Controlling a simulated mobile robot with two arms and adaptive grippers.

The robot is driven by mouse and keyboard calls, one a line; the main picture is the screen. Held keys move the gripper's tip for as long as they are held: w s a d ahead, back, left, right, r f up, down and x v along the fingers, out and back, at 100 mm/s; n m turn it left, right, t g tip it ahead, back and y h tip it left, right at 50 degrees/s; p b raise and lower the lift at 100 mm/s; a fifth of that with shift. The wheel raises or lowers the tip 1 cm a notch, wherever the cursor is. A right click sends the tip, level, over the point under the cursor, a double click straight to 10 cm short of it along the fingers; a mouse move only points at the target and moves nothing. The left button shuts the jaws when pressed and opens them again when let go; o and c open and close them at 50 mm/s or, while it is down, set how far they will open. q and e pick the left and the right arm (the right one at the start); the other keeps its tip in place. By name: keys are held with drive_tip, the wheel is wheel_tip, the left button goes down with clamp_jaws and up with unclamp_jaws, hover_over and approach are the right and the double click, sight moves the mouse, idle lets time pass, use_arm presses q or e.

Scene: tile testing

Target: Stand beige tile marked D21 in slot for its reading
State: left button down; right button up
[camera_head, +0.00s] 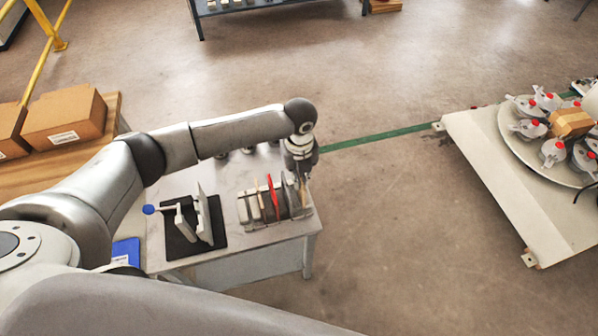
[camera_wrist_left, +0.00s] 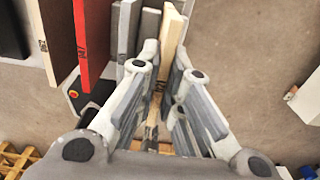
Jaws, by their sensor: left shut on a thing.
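A beige tile (camera_wrist_left: 170,44) stands at the end of a row of tiles and lies between the fingers of my left gripper (camera_wrist_left: 165,75), which is shut on it. Its marking is too small to read. In the head view my left gripper (camera_head: 302,172) points down at the right end of the tile rack (camera_head: 283,223). A red tile (camera_head: 272,196) and grey and brown tiles stand upright in the rack. The red tile (camera_wrist_left: 94,40) also shows in the left wrist view. A tester (camera_head: 203,215) with upright pale plates and a blue knob stands on a black mat (camera_head: 178,240). My right gripper is out of view.
The rack and tester share a grey table (camera_head: 240,262). A blue item (camera_head: 126,252) lies at its left. Cardboard boxes (camera_head: 65,117) sit on a wooden surface behind left. A platform with a round tray (camera_head: 520,150) stands far right, with open floor between.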

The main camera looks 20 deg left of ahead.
use_arm(q)
drive_tip(key=shift+f, duration=0.1)
idle(0.3)
drive_tip(key=shift+f+b, duration=0.6)
drive_tip(key=shift+f, duration=0.85)
drive_tip(key=c, duration=1.5)
unclamp_jaws()
